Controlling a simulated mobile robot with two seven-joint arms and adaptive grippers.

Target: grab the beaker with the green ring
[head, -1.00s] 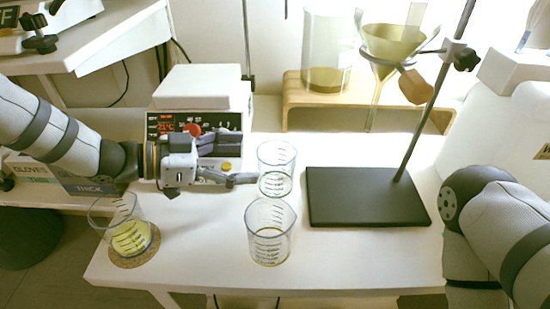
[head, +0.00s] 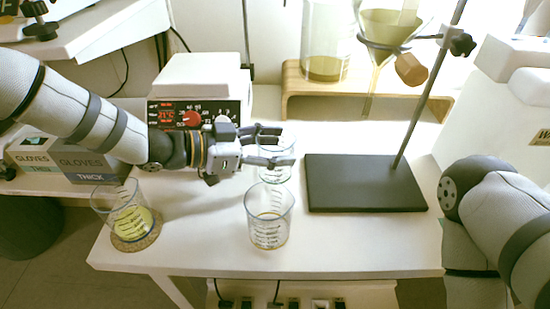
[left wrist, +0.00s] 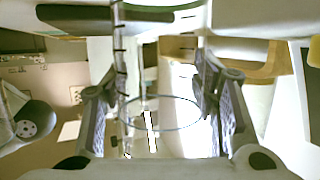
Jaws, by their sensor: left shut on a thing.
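The clear beaker with the greenish ring (head: 273,175) is the rear one of two beakers at the middle of the bench, partly hidden by my left gripper (head: 280,147). The gripper's fingers lie on both sides of its upper wall and are shut on it. In the left wrist view, the beaker's round rim (left wrist: 160,112) shows between the two fingers (left wrist: 160,115). Its base looks at or near the bench top; I cannot tell whether it touches. My right gripper is out of view; only its arm shows at the right.
A second clear beaker (head: 268,228) stands just in front, with a brownish bottom. A beaker of yellow liquid (head: 128,215) sits on a cork mat at the left. A black stand base (head: 365,184) lies right, a hotplate (head: 205,85) behind. The front right bench is clear.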

